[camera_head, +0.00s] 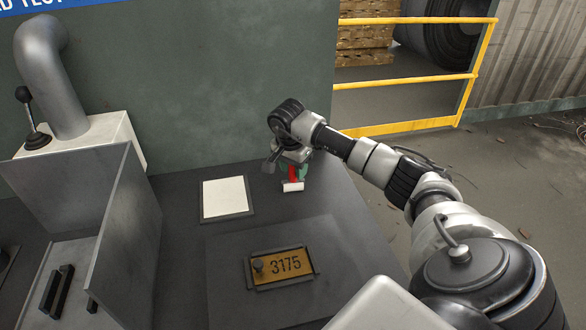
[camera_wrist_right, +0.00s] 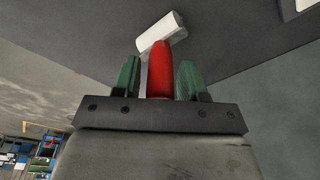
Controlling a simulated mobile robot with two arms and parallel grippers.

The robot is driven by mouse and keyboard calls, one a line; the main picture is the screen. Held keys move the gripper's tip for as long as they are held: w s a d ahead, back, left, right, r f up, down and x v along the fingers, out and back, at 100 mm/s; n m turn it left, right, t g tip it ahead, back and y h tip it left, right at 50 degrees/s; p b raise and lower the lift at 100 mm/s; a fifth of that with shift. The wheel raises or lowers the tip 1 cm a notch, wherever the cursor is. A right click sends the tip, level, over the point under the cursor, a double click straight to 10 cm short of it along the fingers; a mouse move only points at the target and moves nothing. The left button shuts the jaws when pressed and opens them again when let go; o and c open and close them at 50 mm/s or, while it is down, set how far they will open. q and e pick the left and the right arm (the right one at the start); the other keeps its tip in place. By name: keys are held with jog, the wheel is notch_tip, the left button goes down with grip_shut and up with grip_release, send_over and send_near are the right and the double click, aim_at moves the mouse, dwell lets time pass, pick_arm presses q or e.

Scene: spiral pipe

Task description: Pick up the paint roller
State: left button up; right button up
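The paint roller has a white roller head (camera_head: 293,186) and a red handle (camera_head: 292,173). It is at the far edge area of the dark worktop, right of the white panel. My right gripper (camera_head: 294,168), with green fingers, is over the handle. In the right wrist view the red handle (camera_wrist_right: 160,72) stands between the two green fingers (camera_wrist_right: 160,78), with a narrow gap at its left side. The white head (camera_wrist_right: 160,33) lies beyond the fingertips. Whether the roller touches the worktop is hard to tell. My left gripper is not in view.
A white panel in a dark frame (camera_head: 225,198) lies left of the roller. A yellow plate marked 3175 (camera_head: 282,266) sits nearer on the worktop. A grey metal box (camera_head: 110,215) stands at left, and a yellow railing (camera_head: 405,80) behind at right.

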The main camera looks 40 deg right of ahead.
jog(key=c, duration=0.7)
jog(key=shift+r, duration=0.1)
